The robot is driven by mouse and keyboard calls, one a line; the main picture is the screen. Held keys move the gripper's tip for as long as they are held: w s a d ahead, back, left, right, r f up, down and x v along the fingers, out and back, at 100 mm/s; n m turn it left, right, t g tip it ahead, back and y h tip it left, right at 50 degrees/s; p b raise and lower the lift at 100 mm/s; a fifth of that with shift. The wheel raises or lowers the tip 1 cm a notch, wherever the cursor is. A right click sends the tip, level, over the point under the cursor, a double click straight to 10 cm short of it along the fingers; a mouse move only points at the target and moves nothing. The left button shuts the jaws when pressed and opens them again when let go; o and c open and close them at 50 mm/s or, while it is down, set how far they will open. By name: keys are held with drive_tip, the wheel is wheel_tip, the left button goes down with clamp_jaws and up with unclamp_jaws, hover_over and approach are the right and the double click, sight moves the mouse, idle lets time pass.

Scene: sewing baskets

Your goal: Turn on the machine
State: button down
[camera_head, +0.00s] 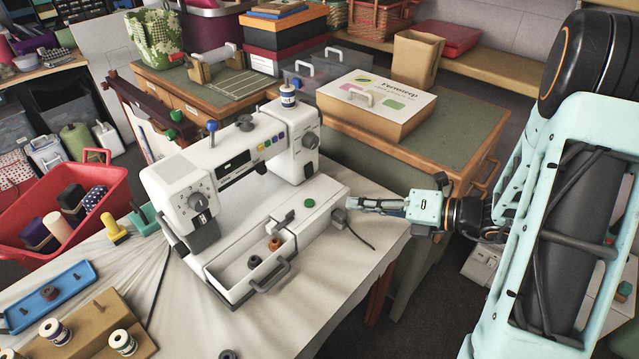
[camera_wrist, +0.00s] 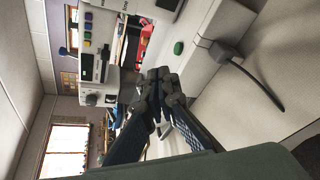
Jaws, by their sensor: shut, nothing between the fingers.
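The white sewing machine (camera_head: 240,160) stands on a cloth-covered table, with coloured buttons on its front and a dial on its head. A green round button (camera_head: 309,203) sits on the top of its base at the right end; it also shows in the wrist view (camera_wrist: 179,48). My gripper (camera_head: 352,204) is shut and empty, to the right of the green button and apart from it, near the base's right end. In the wrist view my fingertips (camera_wrist: 160,84) are together, below the green button. Whether the button is pressed cannot be told.
A black plug and cable (camera_head: 345,222) run from the base's right end, close to my gripper. An open drawer (camera_head: 262,268) with spools sticks out in front. A red basket (camera_head: 62,215) stands at the left. A white-lidded box (camera_head: 376,101) is on the table behind.

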sight(311, 175)
drive_tip(key=w+f+m+t, duration=0.1)
drive_tip(key=m, duration=0.2)
drive_tip(key=w+d+f+m+t, duration=0.1)
drive_tip(key=m+t, duration=0.1)
drive_tip(key=m, duration=0.1)
drive_tip(key=w+d+f+m+t+b, duration=0.1)
drive_tip(key=w+m, duration=0.1)
drive_tip(key=m, duration=0.1)
drive_tip(key=shift+w+h, duration=0.1)
drive_tip(key=shift+h, duration=0.2)
drive_tip(key=b+x, duration=0.1)
drive_tip(key=x, duration=1.3)
drive_tip(key=shift+w+d+r+b, duration=0.1)
drive_tip(key=shift+r+b, duration=0.05)
drive_tip(key=shift+b, duration=0.25)
drive_tip(key=shift+w+a+f+t+b, duration=0.2)
drive_tip(key=shift+f+t+b, duration=0.25)
drive_tip(key=shift+b, duration=0.2)
drive_tip(key=shift+a+r+y, duration=0.1)
drive_tip(key=shift+r+y, duration=0.15)
drive_tip(key=shift+y, duration=0.15)
drive_tip(key=shift+r+p, duration=0.1)
drive_tip(key=shift+p, duration=0.2)
